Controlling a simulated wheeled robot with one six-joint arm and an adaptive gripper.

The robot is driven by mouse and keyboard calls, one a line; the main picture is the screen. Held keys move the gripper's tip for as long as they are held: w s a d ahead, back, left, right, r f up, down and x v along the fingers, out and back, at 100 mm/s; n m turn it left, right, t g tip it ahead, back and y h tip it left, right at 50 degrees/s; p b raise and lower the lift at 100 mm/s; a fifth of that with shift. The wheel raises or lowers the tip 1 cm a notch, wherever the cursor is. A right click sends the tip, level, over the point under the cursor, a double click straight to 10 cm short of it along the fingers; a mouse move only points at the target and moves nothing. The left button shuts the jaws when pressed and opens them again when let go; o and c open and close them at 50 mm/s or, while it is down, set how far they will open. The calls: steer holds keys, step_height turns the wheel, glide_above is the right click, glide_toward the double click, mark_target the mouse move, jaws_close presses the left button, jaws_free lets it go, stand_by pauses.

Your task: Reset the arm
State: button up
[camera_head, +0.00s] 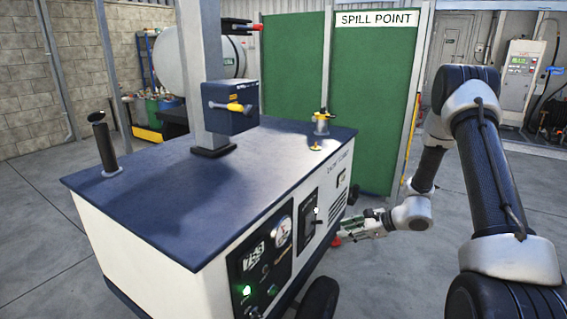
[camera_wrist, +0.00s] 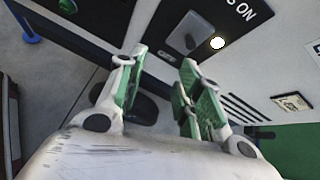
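My arm reaches in from the right in the head view, with several joints bent. My gripper (camera_head: 346,231) hangs low beside the right side of a white machine with a dark blue top (camera_head: 225,175). In the wrist view my gripper (camera_wrist: 164,62) is open, its two green-padded fingers apart with nothing between them. Beyond the fingers the machine's side shows a dark panel (camera_wrist: 205,22) with a grey switch or latch and a bright white light. I cannot tell the exact gap between the fingertips and the machine.
A green partition with a "SPILL POINT" sign (camera_head: 376,20) stands behind my gripper. A small red thing (camera_head: 336,242) shows beside the fingertips, partly hidden. A black wheel (camera_head: 317,300) is at the machine's lower right. A white cabinet (camera_head: 523,75) stands far right; open floor lies between.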

steer(key=s+r+n+g, duration=0.3)
steer(key=s+r+n, duration=0.1)
steer(key=s, duration=0.4)
steer(key=s+r+n+g, duration=0.3)
steer(key=s+r+n, duration=0.15)
steer(key=s, duration=0.35)
steer(key=s+d+r+n+t+h, duration=0.2)
steer(key=s+d+r+n+h, duration=0.2)
steer(key=s+r, duration=0.5)
steer(key=s+d+r+n+t+h, duration=0.2)
steer(key=s+d+r+n+h, duration=0.2)
steer(key=s+r+n, duration=0.5)
step_height(320, 180, up, 8)
steer(key=shift+f+h, duration=0.1)
steer(key=shift+h, duration=0.5)
steer(key=shift+s+n, duration=0.1)
steer(key=shift+n, duration=0.15)
